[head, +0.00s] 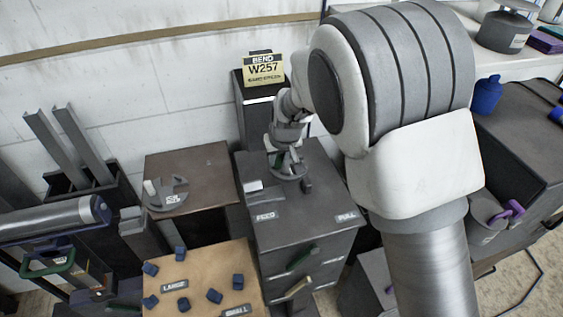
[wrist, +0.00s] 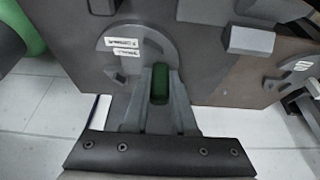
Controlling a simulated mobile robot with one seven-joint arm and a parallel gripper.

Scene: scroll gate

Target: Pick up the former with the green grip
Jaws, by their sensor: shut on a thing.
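The former with the green grip is a grey rounded plate (head: 292,172) on or just above the top of the dark cabinet at centre; I cannot tell if it touches. In the wrist view the plate (wrist: 133,42) carries white labels. Its green grip (wrist: 160,84) stands between my two fingers. My gripper (head: 285,160) points down from above and is shut on the green grip. The fingers also show in the wrist view (wrist: 160,95) and hide part of the plate.
Another grey former (head: 165,196) with a pale grip lies on the brown plate at left. Grey blocks (head: 262,192) stand on the cabinet top (head: 305,220), marked FEED and PULL. A yellow BEND W257 sign (head: 263,69) stands behind. Several blue pieces lie on the tan board (head: 205,270).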

